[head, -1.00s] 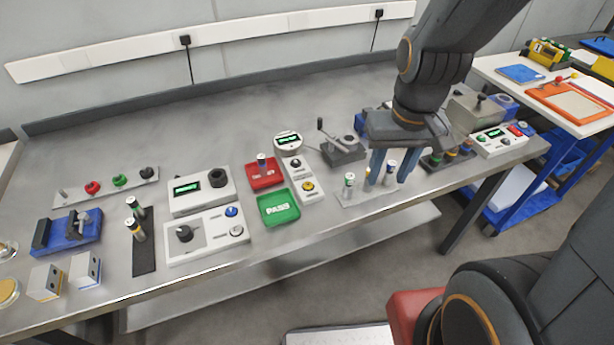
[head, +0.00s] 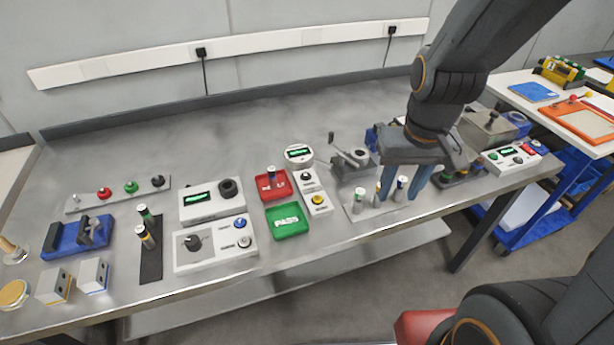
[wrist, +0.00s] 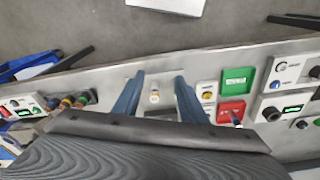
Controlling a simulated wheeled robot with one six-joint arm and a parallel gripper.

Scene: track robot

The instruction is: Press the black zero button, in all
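A small white box (head: 312,189) on the bench carries a black button (head: 306,176) at its far end and a yellow button (head: 318,199) at its near end. A round gauge with a lit display (head: 299,153) stands just behind it. Any label by the black button is too small to read. My gripper (head: 400,195) is to the right of this box, fingers pointing down and apart, near the upright cylinders. The wrist view shows its two blue fingers (wrist: 159,75) spread, with nothing gripped. The yellow button (wrist: 208,96) appears right of the fingers there.
Several small cylinders stand in a metal holder (head: 366,209) by my fingers. A red tray (head: 268,190) with a cylinder and a green PASS tray (head: 287,221) lie left of the box. A lever press (head: 350,160) stands behind. The bench's back left is clear.

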